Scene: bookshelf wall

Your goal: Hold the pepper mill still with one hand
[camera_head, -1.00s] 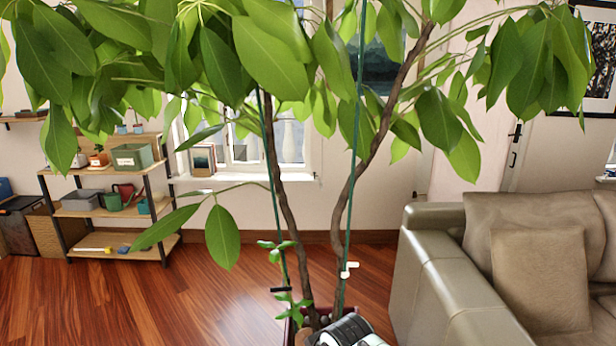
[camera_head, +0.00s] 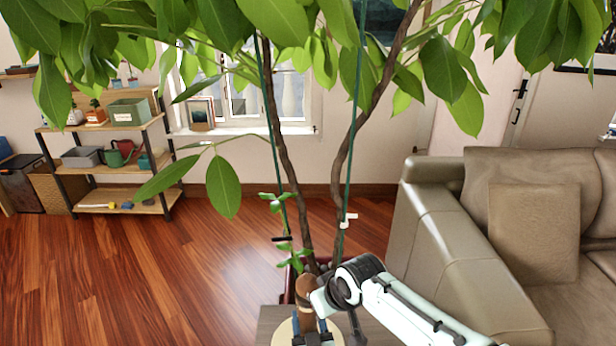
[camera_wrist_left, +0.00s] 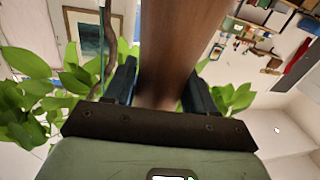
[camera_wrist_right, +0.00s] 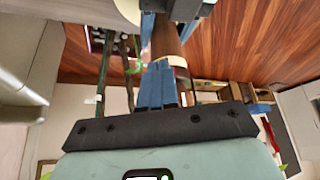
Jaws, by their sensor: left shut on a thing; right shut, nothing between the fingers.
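The pepper mill (camera_head: 306,290), brown and wooden, stands upright at the bottom centre of the head view. My left gripper (camera_head: 310,330), with dark blue fingers, is shut around its lower part. In the left wrist view the mill's brown body (camera_wrist_left: 166,55) fills the space between the fingers. In the right wrist view my right gripper (camera_wrist_right: 158,72) is shut and empty, its blue fingers near the mill (camera_wrist_right: 166,38). My right arm comes in from the right and ends beside the mill's upper part. In the head view it hides the right fingertips.
A pale round surface (camera_head: 280,334) lies under the mill on a grey tabletop (camera_head: 268,318). A potted tree (camera_head: 290,190) stands just behind. A leather sofa (camera_head: 430,235) is at the right. Shelves (camera_head: 110,165) stand at the back left, with clear wooden floor (camera_head: 130,280) before them.

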